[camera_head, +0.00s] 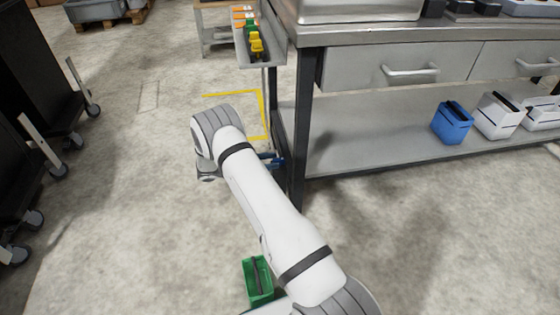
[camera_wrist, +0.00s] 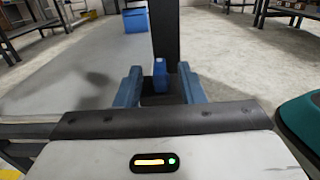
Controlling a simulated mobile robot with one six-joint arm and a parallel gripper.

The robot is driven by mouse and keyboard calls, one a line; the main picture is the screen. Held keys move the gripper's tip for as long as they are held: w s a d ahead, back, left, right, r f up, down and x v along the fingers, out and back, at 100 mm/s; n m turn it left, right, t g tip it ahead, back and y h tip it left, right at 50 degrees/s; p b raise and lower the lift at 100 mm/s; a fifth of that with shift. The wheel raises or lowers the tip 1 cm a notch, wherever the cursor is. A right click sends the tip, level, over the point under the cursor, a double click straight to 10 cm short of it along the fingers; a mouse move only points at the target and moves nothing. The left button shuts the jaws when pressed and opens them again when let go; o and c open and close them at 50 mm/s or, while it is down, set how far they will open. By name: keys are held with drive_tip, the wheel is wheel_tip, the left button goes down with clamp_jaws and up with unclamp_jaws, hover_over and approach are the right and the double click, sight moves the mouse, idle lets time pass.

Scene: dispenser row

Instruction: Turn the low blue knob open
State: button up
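The low blue knob (camera_wrist: 160,77) shows in the wrist view in front of a dark table leg (camera_wrist: 165,28). My gripper (camera_wrist: 160,69) has its two blue fingers apart, one on each side of the knob. A gap shows between the knob and each finger, so the gripper is not closed on it. How deep the knob sits between the fingers is hard to tell. In the head view my arm reaches to the table's front left leg (camera_head: 300,130) and hides most of the gripper; a small patch of blue shows beside the leg.
The steel table has a lower shelf (camera_head: 375,135) with a blue bin (camera_head: 452,122) and white bins (camera_head: 497,115). A rail (camera_head: 247,50) with coloured items hangs at its left end. A green bin (camera_head: 258,283) is below my arm. Black wheeled carts (camera_head: 30,110) stand left; floor between is clear.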

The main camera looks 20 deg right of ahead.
sight(279, 159)
drive_tip(key=shift+x, duration=1.7)
